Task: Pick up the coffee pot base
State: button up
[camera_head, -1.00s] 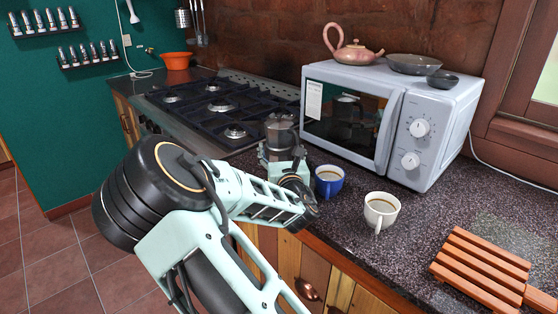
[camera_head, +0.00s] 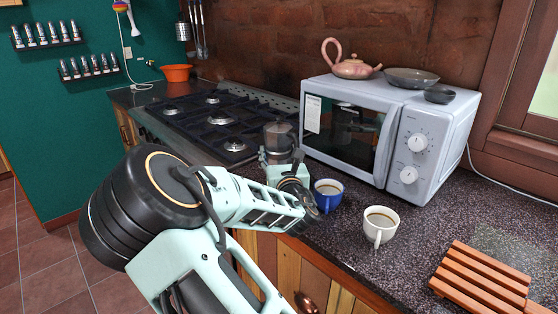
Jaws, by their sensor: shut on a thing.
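A grey metal coffee pot (camera_head: 278,136) is upright between the stove and the microwave. My gripper (camera_head: 280,158) is around its lower part and shut on the coffee pot base. The fingers and my wrist hide much of the base, so I cannot tell whether it touches the counter.
The microwave (camera_head: 435,122) stands close to the right of the pot, and the gas stove (camera_head: 190,118) is to the left. A blue cup (camera_head: 327,199) and a white cup (camera_head: 379,232) are right of my wrist. A wooden rack (camera_head: 482,280) lies at the lower right.

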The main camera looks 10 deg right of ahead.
jog(key=s+a+r, duration=0.1)
jog(key=r, duration=0.1)
jog(key=s+r+p, duration=0.1)
jog(key=r, duration=0.1)
jog(key=s+a+r, duration=0.1)
jog(key=s+r, duration=0.1)
jog(key=shift+s+a+p, duration=0.1)
jog(key=shift+a+p, duration=0.2)
jog(key=shift+p, duration=0.1)
jog(key=p, duration=0.3)
send_near(271, 136)
jog(key=shift+s+a+r, duration=0.1)
jog(key=shift+a+r, duration=1.8)
jog(key=shift+a, duration=0.2)
